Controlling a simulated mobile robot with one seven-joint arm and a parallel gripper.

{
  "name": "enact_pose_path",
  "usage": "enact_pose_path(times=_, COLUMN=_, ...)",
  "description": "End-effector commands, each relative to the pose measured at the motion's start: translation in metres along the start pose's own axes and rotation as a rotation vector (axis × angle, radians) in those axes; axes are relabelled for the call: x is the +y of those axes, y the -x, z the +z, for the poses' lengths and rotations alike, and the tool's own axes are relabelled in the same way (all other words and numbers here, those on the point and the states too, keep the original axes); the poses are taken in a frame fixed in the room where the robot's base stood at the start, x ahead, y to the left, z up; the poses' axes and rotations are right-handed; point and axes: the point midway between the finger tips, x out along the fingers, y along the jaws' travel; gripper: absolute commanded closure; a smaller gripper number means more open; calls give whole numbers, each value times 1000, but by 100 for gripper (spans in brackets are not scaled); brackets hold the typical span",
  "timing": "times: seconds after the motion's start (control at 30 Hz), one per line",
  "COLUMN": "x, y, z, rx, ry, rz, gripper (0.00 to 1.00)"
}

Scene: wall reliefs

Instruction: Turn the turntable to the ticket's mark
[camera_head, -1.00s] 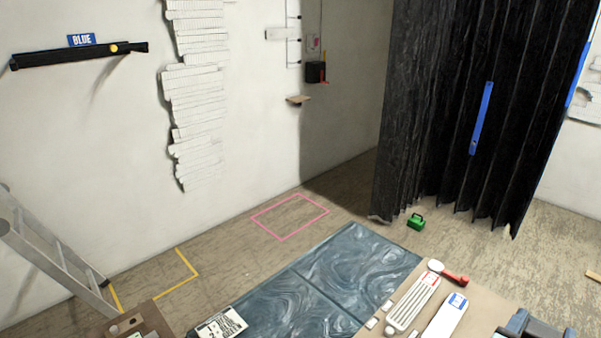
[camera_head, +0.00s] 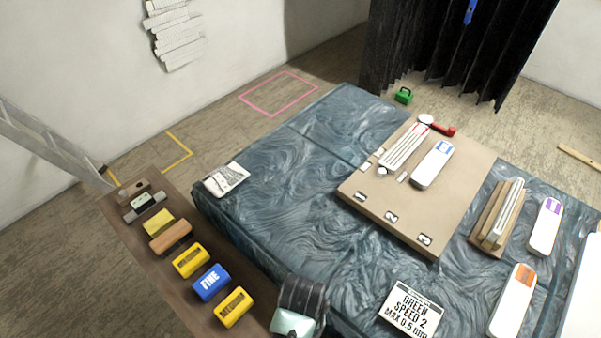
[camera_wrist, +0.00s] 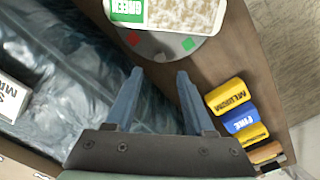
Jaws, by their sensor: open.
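The turntable (camera_wrist: 165,46) shows in the wrist view as a grey disc at the top, cut off by the frame. The turntable is not seen in the head view.
Yellow and blue sanding blocks (camera_head: 210,282) line the brown bench (camera_head: 150,245), and show right of my fingers in the wrist view (camera_wrist: 238,120). A tan board (camera_head: 440,200) with tools lies on the swirl-patterned table cover (camera_head: 285,195). Another white card (camera_head: 226,180) lies left.

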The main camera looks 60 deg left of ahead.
Motion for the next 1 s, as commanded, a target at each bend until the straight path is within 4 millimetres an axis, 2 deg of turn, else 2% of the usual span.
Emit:
enact_pose_path(times=0.03, x=-1, y=-13, z=1, rx=-4, ry=1, rz=-2, gripper=46)
enact_pose_path(times=0.2, x=0, y=-48, z=0, rx=-2, ry=0, rz=-1, gripper=46)
enact_pose_path(times=0.4, x=0, y=-73, z=-1, rx=1, ry=0, rz=0, gripper=46)
enact_pose_path(times=0.57, x=0, y=-80, z=-1, rx=2, ry=0, rz=0, gripper=46)
enact_pose_path(times=0.83, x=0, y=-80, z=-1, rx=3, ry=-1, rz=1, gripper=46)
enact_pose_path(times=1.0, x=0, y=-80, z=-1, rx=3, ry=-1, rz=1, gripper=77)
